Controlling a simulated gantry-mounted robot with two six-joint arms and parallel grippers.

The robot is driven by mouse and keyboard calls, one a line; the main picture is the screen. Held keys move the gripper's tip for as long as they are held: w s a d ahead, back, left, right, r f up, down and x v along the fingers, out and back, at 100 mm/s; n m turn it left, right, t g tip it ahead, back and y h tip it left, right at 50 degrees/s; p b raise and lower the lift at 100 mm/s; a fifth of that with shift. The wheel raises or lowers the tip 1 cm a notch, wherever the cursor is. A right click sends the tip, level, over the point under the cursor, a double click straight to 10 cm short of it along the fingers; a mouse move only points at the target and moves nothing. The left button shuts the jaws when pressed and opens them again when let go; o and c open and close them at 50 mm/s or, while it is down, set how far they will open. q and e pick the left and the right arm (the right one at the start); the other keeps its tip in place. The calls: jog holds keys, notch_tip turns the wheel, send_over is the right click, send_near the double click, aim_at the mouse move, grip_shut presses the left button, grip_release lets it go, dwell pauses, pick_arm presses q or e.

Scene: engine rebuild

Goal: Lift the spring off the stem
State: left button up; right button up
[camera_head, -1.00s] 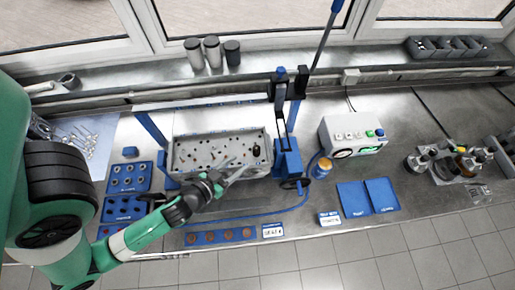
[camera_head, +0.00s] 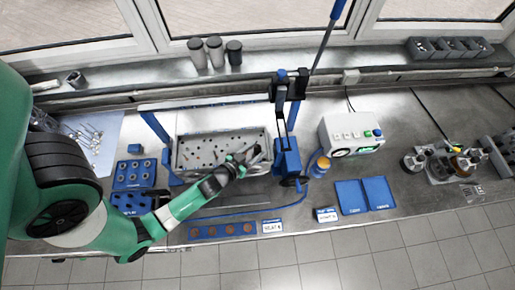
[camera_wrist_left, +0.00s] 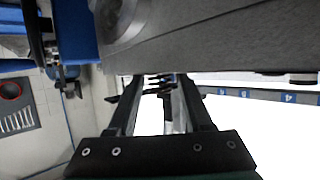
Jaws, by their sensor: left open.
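The spring (camera_wrist_left: 160,83) shows in the left wrist view as dark coils between the tips of my left gripper (camera_wrist_left: 160,88). The fingers stand apart on either side of it; I cannot tell whether either touches it. In the head view my left gripper (camera_head: 252,155) is over the right end of the grey cylinder head (camera_head: 190,163) and hides the spring there. The stem inside the spring cannot be made out clearly. My right gripper is not in view.
A blue press frame with an upright post (camera_head: 287,160) and lever stands just right of the gripper. Blue parts trays (camera_head: 133,173) lie at the left, and a grey control box (camera_head: 350,133) stands at the right.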

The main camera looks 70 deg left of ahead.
pick_arm(q)
grip_shut()
jog(key=shift+r, duration=0.1)
notch_tip(320, 180, up, 10)
jog(key=p, duration=0.3)
